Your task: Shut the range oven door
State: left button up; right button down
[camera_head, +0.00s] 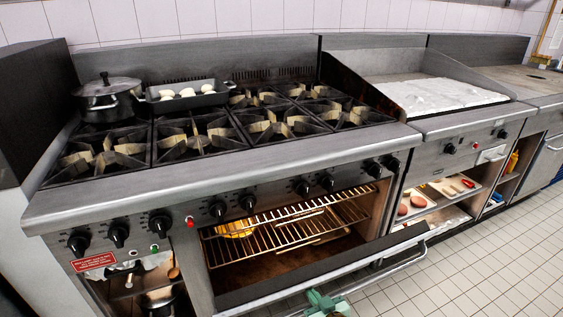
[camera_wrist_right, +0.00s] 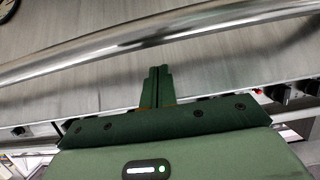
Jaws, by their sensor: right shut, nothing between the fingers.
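The range oven door (camera_head: 335,268) stands partly open, tilted outward at the front of the range, with the lit oven cavity and wire racks (camera_head: 290,232) showing behind it. Its steel handle bar (camera_head: 388,270) runs along the outer side. My right gripper (camera_head: 320,297) is green, at the bottom of the head view beside the door's outer side near the handle. In the right wrist view its fingers (camera_wrist_right: 157,72) are together and empty, just below the handle bar (camera_wrist_right: 165,41) in the picture. I cannot tell whether they touch the door. My left gripper is not in view.
A black lidded pot (camera_head: 107,100) and a roasting tray (camera_head: 188,97) with pale items stand on the burners. A yellow item (camera_head: 235,229) sits in the oven. A griddle (camera_head: 440,96) adjoins on the right. The tiled floor (camera_head: 480,255) at right is clear.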

aim_at(303, 269)
jog(key=shift+w, duration=0.1)
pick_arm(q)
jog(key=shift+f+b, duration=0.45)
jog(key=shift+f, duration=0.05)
pick_arm(e)
jog(key=shift+w+a+r, duration=0.35)
jog(key=shift+w+r, duration=0.3)
jog(key=shift+w, duration=0.2)
jog(key=shift+w+a+r, duration=0.4)
jog(key=shift+w+r, duration=0.25)
jog(key=shift+w, duration=0.2)
jog(key=shift+w+a+r, duration=0.35)
jog(key=shift+w+r, duration=0.3)
jog(key=shift+w, duration=0.2)
